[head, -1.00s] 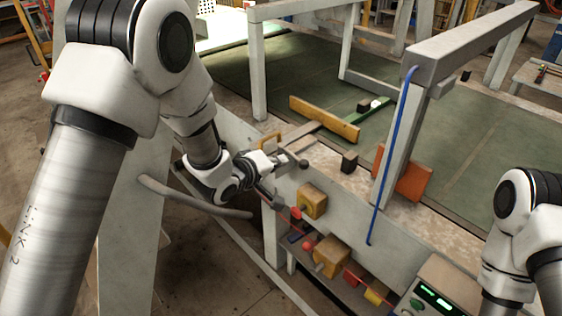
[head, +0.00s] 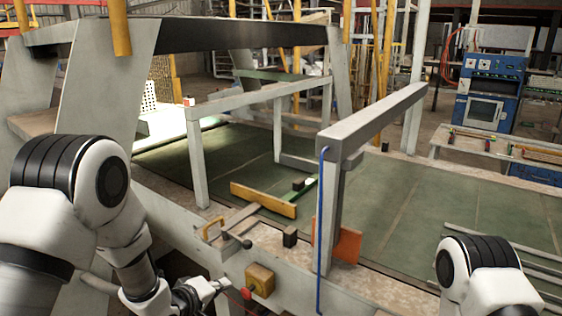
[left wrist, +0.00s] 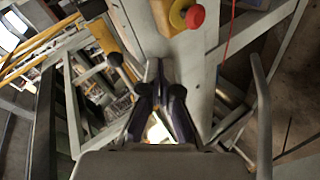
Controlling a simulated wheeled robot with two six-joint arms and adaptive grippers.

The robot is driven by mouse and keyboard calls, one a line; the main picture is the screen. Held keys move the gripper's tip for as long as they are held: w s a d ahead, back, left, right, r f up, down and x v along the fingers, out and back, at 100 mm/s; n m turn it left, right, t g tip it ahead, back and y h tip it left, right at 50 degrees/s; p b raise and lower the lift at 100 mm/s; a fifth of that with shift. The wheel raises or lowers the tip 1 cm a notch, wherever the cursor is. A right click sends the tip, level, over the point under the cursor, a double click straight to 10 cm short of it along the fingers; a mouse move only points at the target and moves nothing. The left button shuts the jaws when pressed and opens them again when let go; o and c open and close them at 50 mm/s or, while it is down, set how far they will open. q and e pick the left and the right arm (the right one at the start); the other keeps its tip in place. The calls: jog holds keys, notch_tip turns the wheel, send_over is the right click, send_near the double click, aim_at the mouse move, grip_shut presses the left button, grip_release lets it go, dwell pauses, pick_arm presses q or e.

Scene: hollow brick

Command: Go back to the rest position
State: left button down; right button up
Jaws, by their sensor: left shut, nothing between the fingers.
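My left gripper (head: 217,286) is at the lower left of the head view, in front of the machine's near side panel. In the left wrist view my left gripper (left wrist: 160,82) has its dark fingers together at the tips, with nothing between them. A yellow box with a red button (head: 260,281) is fixed to the side panel just right of the gripper; in the left wrist view the red button (left wrist: 195,16) shows at the top. My right arm (head: 480,268) comes in at the lower right, and its gripper is outside the frame.
The machine's green bed (head: 400,205) lies beyond the side panel. A grey post with a blue cable (head: 329,210) stands between my arms. An orange plate (head: 347,243), a yellow bar (head: 263,199) and a small dark block (head: 290,237) are near the edge. A blue cabinet (head: 490,95) stands at the back right.

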pick_arm(q)
jog(key=s+a+f+g+y+b, duration=0.1)
jog(key=s+f+g, duration=0.1)
jog(key=s+f, duration=0.35)
jog(key=s+a+f+n+g+b, duration=0.1)
jog(key=s+f+b, duration=0.15)
jog(key=f, duration=0.65)
jog(key=s+a+f+g+y, duration=0.1)
jog(key=s+f+g, duration=0.1)
jog(key=s+f, duration=0.45)
jog(key=s+a+f+m+g+y, duration=0.1)
jog(key=s+f+m+g, duration=0.1)
jog(key=s, duration=0.4)
jog(key=s+a+f+m+g+y+b, duration=0.1)
jog(key=s+a+f+m+g, duration=0.1)
jog(key=s+f+m, duration=0.2)
jog(key=s+a+f+m+g+b, duration=0.1)
jog(key=s+a+f+m+g, duration=0.1)
jog(key=s, duration=0.8)
jog(key=shift+s+a+f+m+y, duration=0.2)
jog(key=shift+f+m+y, duration=0.2)
jog(key=shift+m, duration=0.4)
pick_arm(e)
notch_tip(320, 180, down, 7)
jog(key=shift+w+f, duration=0.15)
jog(key=shift+w, duration=0.05)
